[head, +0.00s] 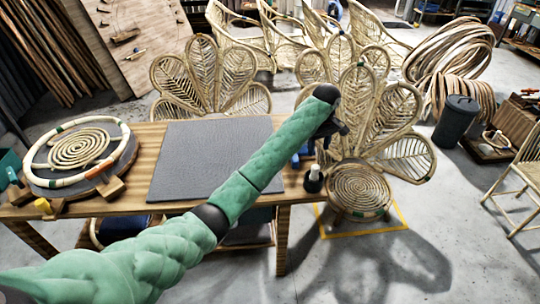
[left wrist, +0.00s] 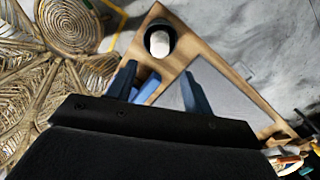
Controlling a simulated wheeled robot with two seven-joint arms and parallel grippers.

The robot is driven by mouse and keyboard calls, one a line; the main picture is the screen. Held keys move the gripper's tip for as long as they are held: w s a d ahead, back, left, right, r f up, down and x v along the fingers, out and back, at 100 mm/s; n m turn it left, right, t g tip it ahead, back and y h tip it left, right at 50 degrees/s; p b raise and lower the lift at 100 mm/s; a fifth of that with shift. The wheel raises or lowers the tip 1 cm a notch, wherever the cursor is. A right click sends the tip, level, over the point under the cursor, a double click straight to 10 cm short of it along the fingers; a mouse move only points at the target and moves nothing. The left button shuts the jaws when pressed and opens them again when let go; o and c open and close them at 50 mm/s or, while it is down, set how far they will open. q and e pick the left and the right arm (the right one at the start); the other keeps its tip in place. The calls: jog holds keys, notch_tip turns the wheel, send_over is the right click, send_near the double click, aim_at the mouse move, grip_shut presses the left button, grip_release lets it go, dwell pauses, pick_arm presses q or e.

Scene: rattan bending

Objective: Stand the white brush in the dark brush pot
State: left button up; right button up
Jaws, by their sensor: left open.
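The dark brush pot (head: 313,184) stands at the right end of the wooden table. A white piece (head: 315,171), which looks like the white brush, shows upright in its mouth. In the left wrist view the pot's dark rim (left wrist: 159,25) surrounds the white piece (left wrist: 159,43). My left gripper (head: 333,133) is above the table's right end, partly hidden by its own wrist. Its two fingers (left wrist: 158,75) are apart with nothing gripped between them, and the pot lies beyond their tips. My right gripper is in neither view.
A blue object (head: 302,151) lies near the pot; blue also shows by a finger (left wrist: 148,88). A grey mat (head: 195,150) covers the middle of the wooden table (head: 150,131). A rattan coil on a round board (head: 121,157) is at left. A rattan chair (head: 358,190) stands close right.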

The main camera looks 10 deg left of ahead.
aim_at(317, 173)
pick_arm(q)
jog(key=s+a+f+m+t, duration=0.1)
jog(key=s+a+f+m, duration=0.3)
jog(key=s+f, duration=1.15)
jog(key=s+a+f+m+t+h, duration=0.15)
jog(key=s+a+f, duration=0.35)
jog(key=s+f, duration=1)
jog(key=s+a+f+m, duration=0.4)
jog(key=s+f, duration=0.7)
jog(key=f, duration=0.9)
jog(key=s+a+f, duration=0.3)
jog(key=s+f, duration=0.1)
jog(key=s, duration=0.3)
jog(key=s+a+f, duration=0.3)
jog(key=s+f, duration=0.2)
jog(key=s, duration=0.2)
jog(key=shift+s+m+g+y, duration=0.25)
jog(key=shift+m+g+y, duration=0.1)
jog(key=shift+m+y, duration=0.1)
